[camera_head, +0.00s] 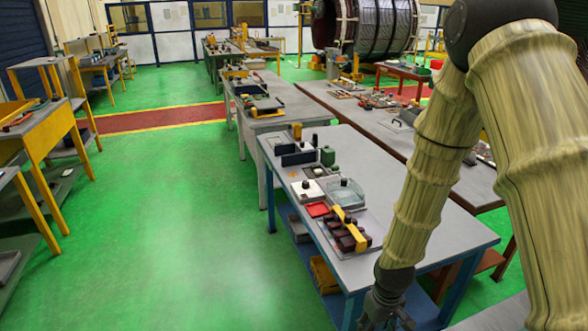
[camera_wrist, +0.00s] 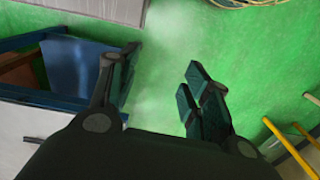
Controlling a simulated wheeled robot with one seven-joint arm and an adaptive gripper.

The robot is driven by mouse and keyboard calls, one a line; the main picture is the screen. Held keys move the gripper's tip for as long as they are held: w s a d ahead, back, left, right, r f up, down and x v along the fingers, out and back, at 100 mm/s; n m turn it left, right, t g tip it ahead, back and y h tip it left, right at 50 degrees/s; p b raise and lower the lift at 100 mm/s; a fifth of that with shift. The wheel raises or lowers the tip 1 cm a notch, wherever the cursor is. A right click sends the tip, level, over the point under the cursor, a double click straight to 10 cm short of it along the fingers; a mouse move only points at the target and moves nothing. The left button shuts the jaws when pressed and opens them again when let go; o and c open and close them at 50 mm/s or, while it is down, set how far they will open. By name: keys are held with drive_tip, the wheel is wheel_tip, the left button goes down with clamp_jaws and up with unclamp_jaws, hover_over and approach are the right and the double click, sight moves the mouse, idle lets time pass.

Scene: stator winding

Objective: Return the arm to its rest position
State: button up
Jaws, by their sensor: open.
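My arm (camera_head: 430,165) comes down from the upper right in the head view, wrapped in a tan cover with dark joints. My gripper (camera_head: 385,318) hangs at the bottom edge of that view, in front of the near end of the blue-legged table (camera_head: 460,240). In the wrist view my gripper (camera_wrist: 158,88) has its fingers spread apart with green floor between them. It is open and empty. Its tips are partly cut off by the frame in the head view.
The table bears a clear box (camera_head: 344,192), a red tray (camera_head: 317,209) and a yellow-and-dark part (camera_head: 350,230). Another long table (camera_head: 470,180) stands behind my arm. Green floor (camera_head: 170,220) is clear to the left, with yellow-legged benches (camera_head: 42,135) beyond.

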drive_tip(key=s+d+f+m+b, duration=0.2)
drive_tip(key=s+f+b, duration=0.7)
drive_tip(key=s+f, duration=1.6)
wheel_tip(320, 180, down, 3)
drive_tip(key=shift+s+r+m+b, duration=0.15)
drive_tip(key=shift+m+b, duration=0.2)
drive_tip(key=shift+m, duration=0.65)
